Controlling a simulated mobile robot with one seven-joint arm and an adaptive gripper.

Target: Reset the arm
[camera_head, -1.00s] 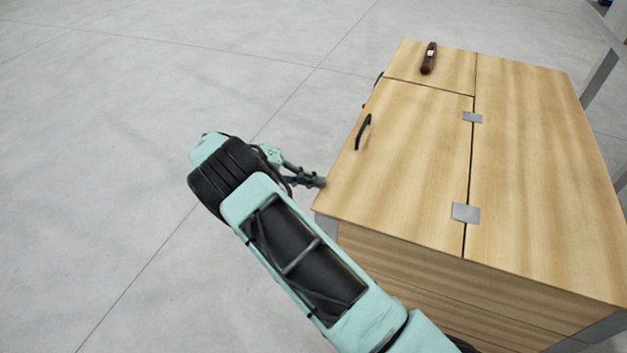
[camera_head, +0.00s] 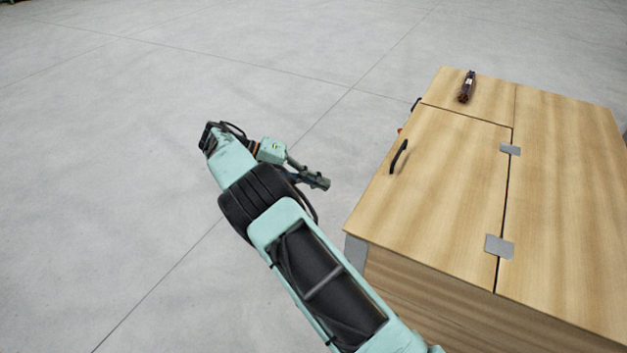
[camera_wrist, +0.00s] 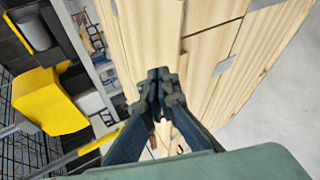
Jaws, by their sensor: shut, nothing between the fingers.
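My arm reaches up from the bottom of the head view. My gripper (camera_head: 318,183) is shut and empty, over the floor to the left of the wooden cabinet (camera_head: 430,190). A gap of floor shows between the gripper and the cabinet's near left corner. In the wrist view my gripper (camera_wrist: 159,76) has its fingertips together, with the wooden surface (camera_wrist: 205,55) behind them. No copper tube can be made out in these frames.
The cabinet top has a lid with a black handle (camera_head: 398,157), metal hinges (camera_head: 499,246) and a dark red-brown tool (camera_head: 467,87) at the far end. The floor (camera_head: 130,130) on the left is clear. A yellow object (camera_wrist: 48,100) shows in the wrist view.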

